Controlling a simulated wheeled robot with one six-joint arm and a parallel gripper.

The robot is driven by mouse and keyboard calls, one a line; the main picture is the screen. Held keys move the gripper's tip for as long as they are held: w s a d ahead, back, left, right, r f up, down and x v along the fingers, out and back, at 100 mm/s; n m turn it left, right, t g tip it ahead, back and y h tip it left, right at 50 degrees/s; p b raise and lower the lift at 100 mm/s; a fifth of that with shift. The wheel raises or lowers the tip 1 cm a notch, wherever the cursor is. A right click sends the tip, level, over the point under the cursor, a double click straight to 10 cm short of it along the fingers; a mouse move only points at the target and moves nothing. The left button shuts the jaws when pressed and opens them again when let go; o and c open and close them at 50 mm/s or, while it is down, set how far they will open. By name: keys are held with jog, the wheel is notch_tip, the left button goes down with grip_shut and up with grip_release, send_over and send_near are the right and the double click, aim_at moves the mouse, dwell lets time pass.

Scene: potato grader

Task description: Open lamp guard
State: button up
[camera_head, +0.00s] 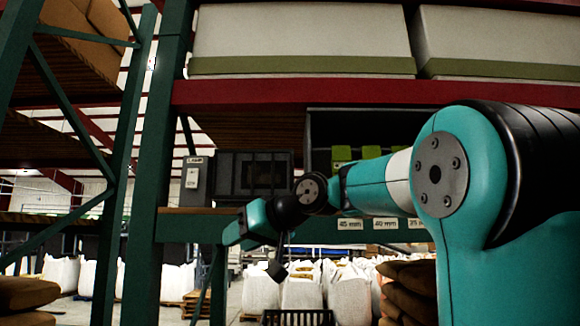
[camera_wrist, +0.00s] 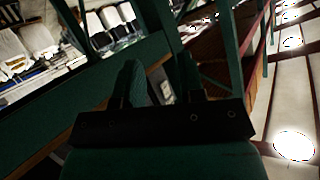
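A dark box with a framed front panel (camera_head: 254,176) stands on the shelf beam in the head view. A narrow grey box (camera_head: 195,181) with small labels is at its left. I cannot tell for sure which part is the lamp guard, or whether it is open. My arm reaches in from the right, and its wrist is in front of the shelf, at the dark box's lower right. The dark box is not clearly visible in that view.
A green rack post (camera_head: 160,170) stands left of the boxes. A shelf beam (camera_head: 190,226) runs below them, with size labels further right. Green items (camera_head: 371,152) sit in a dark compartment. White sacks (camera_head: 300,287) and brown sacks (camera_head: 410,290) stand below.

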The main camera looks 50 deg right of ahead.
jog(key=s+d+r+m+t+h+p, duration=0.1)
jog(key=s+d+r+t+h, duration=0.1)
jog(key=s+d+r+h, duration=0.5)
jog(key=s+d+r+m+t, duration=0.15)
jog(key=s+d+r, duration=0.25)
jog(key=d+r, duration=0.75)
jog(key=r+p, duration=0.1)
jog(key=p, duration=0.6)
send_over(292, 183)
jog(key=shift+w+d+t, duration=0.2)
jog(key=shift+w+t, duration=0.05)
jog(key=shift+t, duration=0.2)
grip_shut()
